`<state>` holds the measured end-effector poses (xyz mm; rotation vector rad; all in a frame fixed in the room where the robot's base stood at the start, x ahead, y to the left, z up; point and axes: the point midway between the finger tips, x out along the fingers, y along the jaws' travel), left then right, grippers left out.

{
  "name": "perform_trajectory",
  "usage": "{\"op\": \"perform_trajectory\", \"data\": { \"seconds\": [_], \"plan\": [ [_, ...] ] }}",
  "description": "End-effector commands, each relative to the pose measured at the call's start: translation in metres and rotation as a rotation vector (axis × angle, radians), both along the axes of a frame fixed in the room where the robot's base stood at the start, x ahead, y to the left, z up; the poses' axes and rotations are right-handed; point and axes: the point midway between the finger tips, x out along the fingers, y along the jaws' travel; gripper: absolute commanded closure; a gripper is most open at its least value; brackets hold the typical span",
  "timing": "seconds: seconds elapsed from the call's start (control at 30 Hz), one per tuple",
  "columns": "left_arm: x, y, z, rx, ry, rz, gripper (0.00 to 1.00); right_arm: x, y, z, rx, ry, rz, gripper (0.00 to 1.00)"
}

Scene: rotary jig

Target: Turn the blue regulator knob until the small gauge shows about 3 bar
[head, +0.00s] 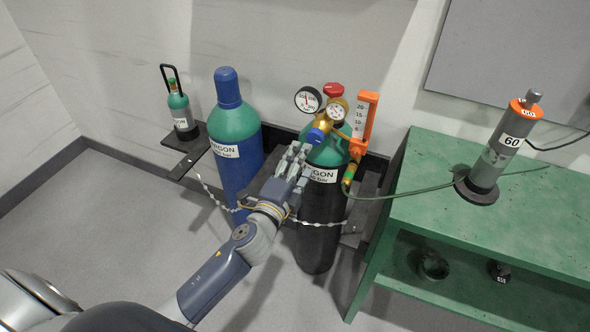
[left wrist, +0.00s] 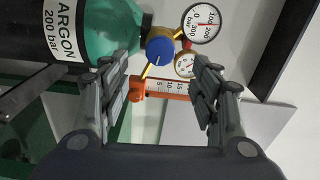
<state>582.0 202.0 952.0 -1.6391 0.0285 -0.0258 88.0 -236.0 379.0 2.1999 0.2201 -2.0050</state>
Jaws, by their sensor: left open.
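The blue regulator knob (head: 317,136) faces out from the brass regulator on the right-hand argon cylinder (head: 322,205). In the left wrist view the knob (left wrist: 160,50) shows whole, beyond and between the fingers. The small gauge (head: 338,110) sits on the regulator just above the knob; it also shows in the left wrist view (left wrist: 186,64). Its reading is too small to tell. My left gripper (head: 295,155) is open and empty, its fingers close to the knob; I see no contact. My right gripper is not in view.
A larger gauge (head: 308,99) and an orange flowmeter (head: 362,122) flank the small gauge. A second argon cylinder (head: 236,140) stands at left. A green bench (head: 440,165) stands at right, with a hose (head: 400,195) reaching across it. A chain (head: 320,223) crosses the cylinders.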

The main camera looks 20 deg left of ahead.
Motion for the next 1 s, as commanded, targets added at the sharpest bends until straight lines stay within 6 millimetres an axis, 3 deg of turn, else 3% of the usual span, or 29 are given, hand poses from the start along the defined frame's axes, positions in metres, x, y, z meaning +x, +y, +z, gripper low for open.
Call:
{"op": "perform_trajectory", "data": {
  "seconds": [0.23, 0.83, 0.93, 1.0],
  "plan": [
    [-0.026, 0.001, 0.000, 0.000, 0.000, -0.001, 0.43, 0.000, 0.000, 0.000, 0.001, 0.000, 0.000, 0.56],
    [-0.028, 0.001, -0.002, -0.001, 0.003, 0.000, 0.43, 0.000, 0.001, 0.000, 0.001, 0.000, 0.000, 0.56],
    [-0.028, 0.003, -0.022, -0.022, 0.042, 0.004, 0.43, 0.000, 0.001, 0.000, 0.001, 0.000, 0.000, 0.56],
    [-0.028, 0.006, -0.052, -0.058, 0.103, 0.012, 0.43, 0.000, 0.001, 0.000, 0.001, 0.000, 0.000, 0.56]
  ]
}}
